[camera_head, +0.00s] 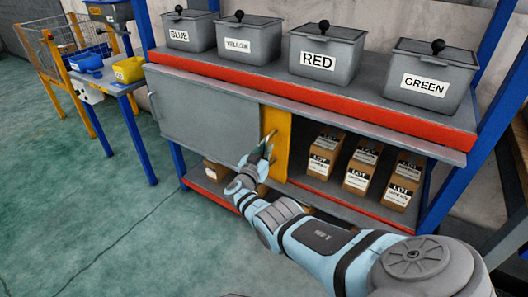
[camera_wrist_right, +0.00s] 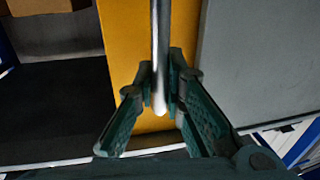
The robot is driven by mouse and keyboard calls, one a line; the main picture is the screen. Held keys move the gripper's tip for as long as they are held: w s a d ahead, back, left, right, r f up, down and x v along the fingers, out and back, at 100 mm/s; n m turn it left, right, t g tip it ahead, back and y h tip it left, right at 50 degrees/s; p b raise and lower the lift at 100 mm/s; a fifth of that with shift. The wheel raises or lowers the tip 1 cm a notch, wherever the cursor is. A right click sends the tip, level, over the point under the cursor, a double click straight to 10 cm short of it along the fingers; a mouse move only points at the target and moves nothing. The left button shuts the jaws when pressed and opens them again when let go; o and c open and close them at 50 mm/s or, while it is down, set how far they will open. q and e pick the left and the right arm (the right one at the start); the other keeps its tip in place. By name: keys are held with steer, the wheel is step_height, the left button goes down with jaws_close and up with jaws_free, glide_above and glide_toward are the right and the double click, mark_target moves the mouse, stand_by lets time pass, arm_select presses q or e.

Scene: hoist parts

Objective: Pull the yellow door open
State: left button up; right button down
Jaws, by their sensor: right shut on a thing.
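The yellow door (camera_head: 275,140) shows as a narrow upright panel on the lower shelf of the rack, partly behind the grey door (camera_head: 200,108) at its left. My right gripper (camera_head: 268,142) is at the front of the yellow door. In the right wrist view my right gripper (camera_wrist_right: 160,85) is shut on a metal bar handle (camera_wrist_right: 160,45) that runs upright in front of the yellow door (camera_wrist_right: 130,40). The lower end of the handle shows between the fingers. My left gripper is in neither view.
Several boxes marked LOT (camera_head: 363,165) stand in the open part right of the yellow door. Lidded grey bins, including the RED bin (camera_head: 325,50), stand on the top shelf (camera_head: 300,82). A blue table (camera_head: 110,85) is at the left. The green floor in front is clear.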

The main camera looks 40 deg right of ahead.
steer(key=shift+d+r, duration=0.1)
steer(key=c, duration=1.7)
jaws_free()
steer(key=shift+s, duration=0.1)
steer(key=shift+o, duration=0.2)
steer(key=shift+a, duration=0.3)
steer(key=v, duration=1.1)
steer(key=shift+s+a, duration=0.15)
steer(key=shift+s, duration=0.1)
